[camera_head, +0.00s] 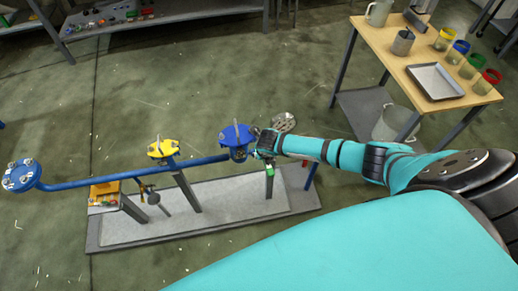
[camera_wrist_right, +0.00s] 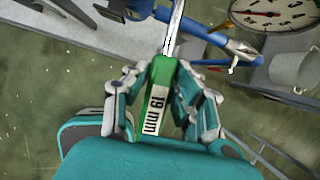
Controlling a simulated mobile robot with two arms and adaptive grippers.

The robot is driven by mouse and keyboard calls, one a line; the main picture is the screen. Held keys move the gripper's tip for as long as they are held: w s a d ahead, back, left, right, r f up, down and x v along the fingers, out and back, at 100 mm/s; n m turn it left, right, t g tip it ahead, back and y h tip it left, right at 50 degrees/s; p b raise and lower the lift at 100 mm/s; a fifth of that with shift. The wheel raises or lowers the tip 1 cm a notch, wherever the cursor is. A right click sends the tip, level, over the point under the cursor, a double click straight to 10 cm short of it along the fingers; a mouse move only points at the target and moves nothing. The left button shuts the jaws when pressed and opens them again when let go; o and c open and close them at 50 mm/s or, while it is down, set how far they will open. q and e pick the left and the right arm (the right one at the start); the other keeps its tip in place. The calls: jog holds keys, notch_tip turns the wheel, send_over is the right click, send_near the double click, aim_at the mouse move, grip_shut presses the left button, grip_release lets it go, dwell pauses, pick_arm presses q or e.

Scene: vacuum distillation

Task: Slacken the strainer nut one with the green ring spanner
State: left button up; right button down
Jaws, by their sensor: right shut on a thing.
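My right gripper (camera_head: 266,143) is beside the blue strainer (camera_head: 238,152) on the pipe, at its right side. In the right wrist view my right gripper (camera_wrist_right: 160,100) is shut on the green ring spanner (camera_wrist_right: 157,118), whose handle is marked 19 mm. The spanner's bright metal shank (camera_wrist_right: 174,30) runs up out of the top of that view, so its ring end is hidden there. The strainer's lid has a rod standing up from it. Strainer nut one is too small to make out, and I cannot tell whether the spanner touches it. My left gripper is not in view.
A blue pipe (camera_head: 100,183) runs left to a blue flanged end (camera_head: 21,176), past a yellow-topped fitting (camera_head: 163,148). A round gauge (camera_head: 284,122) is just behind my right gripper. A wooden-topped table (camera_head: 380,45) stands at upper right, with a bucket (camera_head: 390,124) beneath.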

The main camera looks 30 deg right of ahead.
jog(key=shift+w, duration=0.1)
jog(key=d+n, duration=0.2)
jog(key=shift+s+d+y, duration=0.2)
jog(key=shift+d+y, duration=0.2)
jog(key=d+n+y+b, duration=0.1)
jog(key=d+n+b, duration=0.1)
jog(key=shift+w+d+n, duration=0.15)
jog(key=shift+d+n, duration=0.2)
jog(key=shift+n, duration=0.05)
jog(key=shift+b, duration=0.3)
